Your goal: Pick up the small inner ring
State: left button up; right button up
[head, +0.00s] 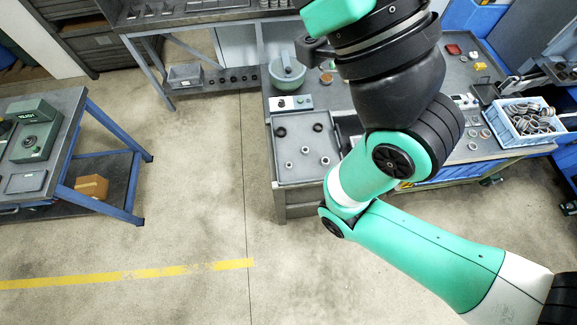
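In the head view, a grey tray (305,177) on the bench holds several rings. Two dark rings, one at the left (281,132) and one at the right (318,127), lie toward its back. Three small pale metal rings, at the left (289,165), middle (306,150) and right (325,161), lie toward its front. I cannot tell which is the small inner ring. My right arm passes just right of the tray and hides part of the bench. Its fingertips do not show. My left gripper is not in view.
A blue crate (494,121) full of rings stands at the right, with several loose rings (473,133) beside it. A green bowl-shaped device (287,72) and a control box (291,103) stand behind the tray. Open floor lies left of the bench.

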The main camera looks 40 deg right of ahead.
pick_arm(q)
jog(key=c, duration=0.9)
